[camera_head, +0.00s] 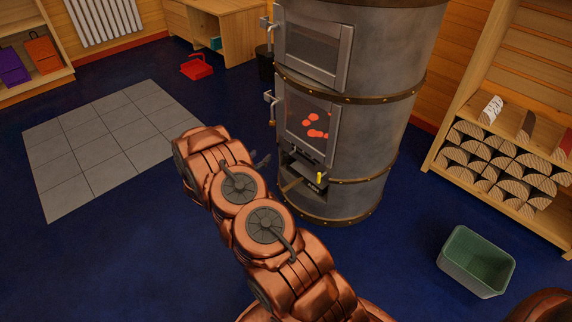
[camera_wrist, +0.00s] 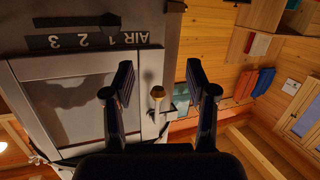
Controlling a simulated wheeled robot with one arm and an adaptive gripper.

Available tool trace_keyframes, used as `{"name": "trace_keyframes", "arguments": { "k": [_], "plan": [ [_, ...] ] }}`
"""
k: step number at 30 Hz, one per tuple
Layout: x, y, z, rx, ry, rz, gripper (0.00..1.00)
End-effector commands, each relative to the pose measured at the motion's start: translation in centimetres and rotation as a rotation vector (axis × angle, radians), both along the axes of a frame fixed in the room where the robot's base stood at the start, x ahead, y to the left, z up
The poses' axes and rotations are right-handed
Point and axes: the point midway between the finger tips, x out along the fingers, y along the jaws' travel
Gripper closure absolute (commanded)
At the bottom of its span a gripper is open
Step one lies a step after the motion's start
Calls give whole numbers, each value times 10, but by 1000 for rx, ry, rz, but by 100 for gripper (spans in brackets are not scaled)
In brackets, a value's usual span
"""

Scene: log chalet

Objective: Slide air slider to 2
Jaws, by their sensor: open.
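The grey cylindrical stove (camera_head: 365,95) carries a plate with AIR, 1, 2 and 3 (camera_wrist: 90,41), which shows upside down in the wrist view. Beside the marks is a dark slot with a dark block, probably the air slider (camera_wrist: 109,19), nearest the 1. My gripper (camera_wrist: 157,85) is open and empty, with its fingers apart in front of the stove door's edge. A brass-tipped handle (camera_wrist: 157,93) shows between the fingers, apparently beyond them. In the head view my gripper (camera_head: 262,160) is mostly hidden by my arm, left of the stove's lower front.
The glass door (camera_head: 309,118) shows glowing embers. Below it are an ASH label (camera_head: 313,188) and a small yellow piece (camera_head: 319,177). A firewood shelf (camera_head: 435,160) and green bin (camera_head: 476,262) stand right. Grey floor tiles (camera_head: 100,145) lie clear at left.

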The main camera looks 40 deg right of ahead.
Motion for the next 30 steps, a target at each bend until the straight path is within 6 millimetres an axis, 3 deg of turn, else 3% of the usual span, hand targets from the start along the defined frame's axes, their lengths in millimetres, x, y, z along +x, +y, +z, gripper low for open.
{"name": "trace_keyframes", "arguments": {
  "k": [1,9,17,30],
  "plan": [
    [-12,-7,-20,-40,15,-29,43],
    [-49,-26,-37,-186,48,-117,43],
    [-51,-42,-37,-201,50,-129,43],
    [-42,-93,-37,-201,50,-128,43]
  ]
}}
